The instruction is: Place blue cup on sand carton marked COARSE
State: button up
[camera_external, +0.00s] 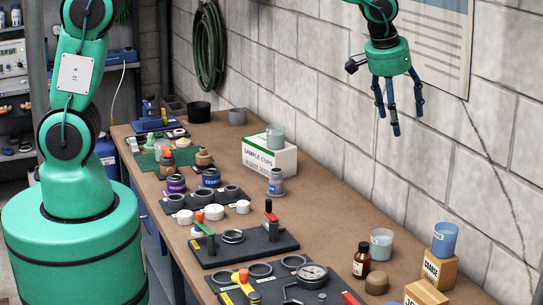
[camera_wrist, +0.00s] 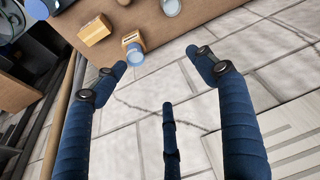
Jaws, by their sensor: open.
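The blue cup (camera_external: 445,239) stands upright on top of the small tan sand carton marked COARSE (camera_external: 437,271), at the right end of the bench. In the wrist view the cup (camera_wrist: 136,57) shows at one end of that carton (camera_wrist: 132,39). My gripper (camera_external: 399,115) is open and empty, its dark blue fingers spread. It hangs well above the bench near the wall, up and left of the cup in the external view, and does not touch it.
A second tan carton (camera_external: 425,294), a grey cup (camera_external: 381,244) and a brown bottle (camera_external: 362,261) stand close to the COARSE carton. A white sample-cups box (camera_external: 270,160) stands farther back. The block wall (camera_external: 480,130) runs close behind the bench (camera_external: 335,221).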

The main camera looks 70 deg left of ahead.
jog(key=s+a+r+m, duration=0.1)
jog(key=s+a+r, duration=0.35)
jog(key=s, duration=0.25)
jog(key=s+a+r+t, duration=0.1)
jog(key=s+a+r, duration=0.2)
jog(key=s+r, duration=0.35)
jog(key=s+a+r+m, duration=0.1)
jog(key=s+a+r, duration=0.3)
jog(key=s, duration=0.4)
jog(key=s+a, duration=0.2)
jog(key=s, duration=0.9)
jog(key=s+a+m+t, duration=0.1)
jog(key=s+a, duration=0.1)
jog(key=s, duration=0.9)
jog(key=shift+a+h, duration=0.2)
jog(key=shift+h, duration=0.2)
notch_tip(320, 180, down, 17)
jog(key=b, duration=1.7)
